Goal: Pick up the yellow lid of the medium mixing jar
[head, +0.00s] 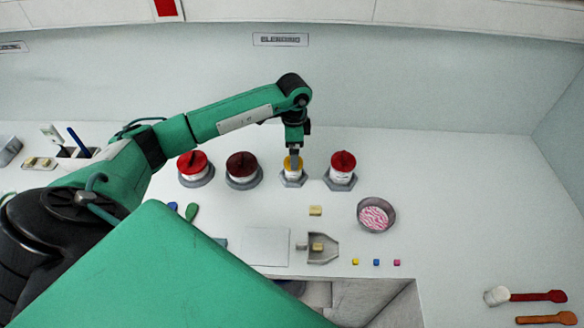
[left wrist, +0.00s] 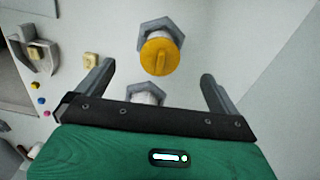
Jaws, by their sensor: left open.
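The jar with the yellow lid (head: 287,163) stands in a grey hexagonal holder near the back of the counter, third in a row of jars. In the left wrist view the yellow lid (left wrist: 158,60) is round with a raised bar grip, and it sits on its white jar. My left gripper (head: 294,157) points down over this jar and partly hides the lid in the head view. In the left wrist view the left gripper (left wrist: 157,71) is open and empty, its fingers apart with the lid between and slightly beyond the tips. I cannot tell whether they touch it. My right gripper is not in view.
A red-lidded jar (head: 342,162) stands close on the right; a dark red-lidded jar (head: 242,165) and another red-lidded jar (head: 193,163) stand left. In front are a bowl (head: 376,214), a grey scoop (head: 323,252) and small cubes. The counter's right side is mostly clear.

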